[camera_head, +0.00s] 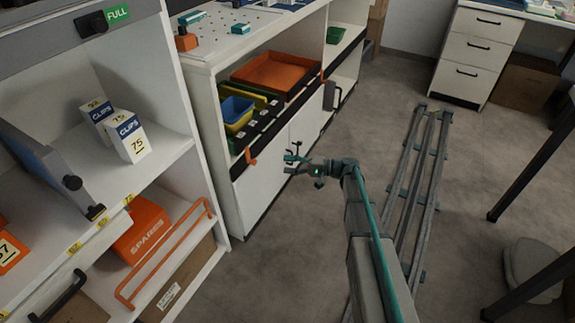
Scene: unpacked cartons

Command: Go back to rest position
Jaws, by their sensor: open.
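My gripper (291,164) is at the middle of the head view, at the end of my grey and teal arm. Nothing shows between the fingers. They overlap the cabinet's door front in the picture; I cannot tell how far they are from it.
The cabinet shelf holds an orange tray (276,74) and a blue bin (236,110). At left, a shelf holds two CLIPS boxes (129,136) above an orange SPARES box (142,229). Floor rails (415,185) run right of my arm. Grey floor (262,270) is clear.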

